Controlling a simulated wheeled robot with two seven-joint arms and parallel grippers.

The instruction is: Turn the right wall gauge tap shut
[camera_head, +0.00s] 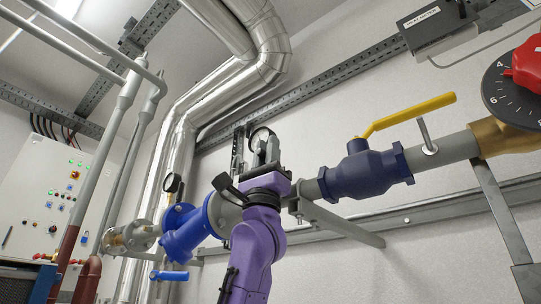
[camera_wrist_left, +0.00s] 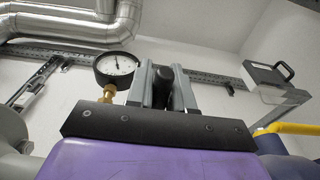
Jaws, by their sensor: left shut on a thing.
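The right wall gauge (camera_wrist_left: 117,65) has a white dial and black rim in the left wrist view, on a brass fitting (camera_wrist_left: 108,93). In the head view the gauge (camera_head: 262,136) shows partly behind my left gripper (camera_head: 266,150). In the left wrist view my left gripper (camera_wrist_left: 163,86) has its two grey fingers shut on a dark, rounded piece (camera_wrist_left: 162,88), which looks like the tap handle, right beside the gauge. The fingers and gripper body hide most of the tap, so its angle cannot be told. My right gripper is not in view.
A blue ball valve (camera_head: 364,173) with a yellow lever (camera_head: 408,114) is right of my left gripper. A blue flanged fitting (camera_head: 187,232) and another gauge (camera_head: 172,183) are left. Silver pipes (camera_head: 182,110) rise behind; a heat meter (camera_head: 436,25) hangs top right.

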